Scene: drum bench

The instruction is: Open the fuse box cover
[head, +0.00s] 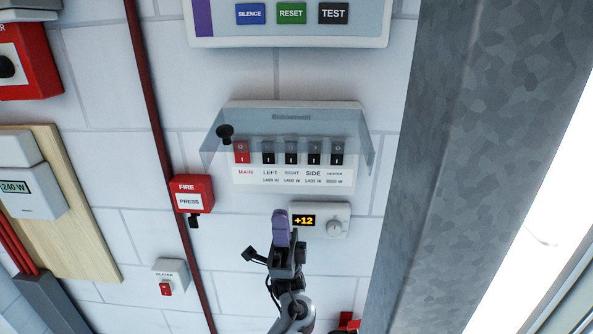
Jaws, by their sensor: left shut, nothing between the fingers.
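The fuse box (340,178) is a white panel on the wall with a row of switches, one red (242,152) marked MAIN and several black ones. Its see-through grey cover (290,122) is attached along the top and stands swung out from the panel, looking wider than the box. A round black knob (225,132) sits at the cover's left side. The switches show partly through the cover and partly below it. My left gripper (281,214) has purple fingers and is shut and empty, below the fuse box and apart from the cover in the picture. My right gripper is out of view.
A white thermostat (334,226) reading +12 is just right of my left gripper. A red fire button (193,194) and a small red switch (166,288) are to the left. A grey metal column (460,140) stands at right. A button panel (290,38) is above.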

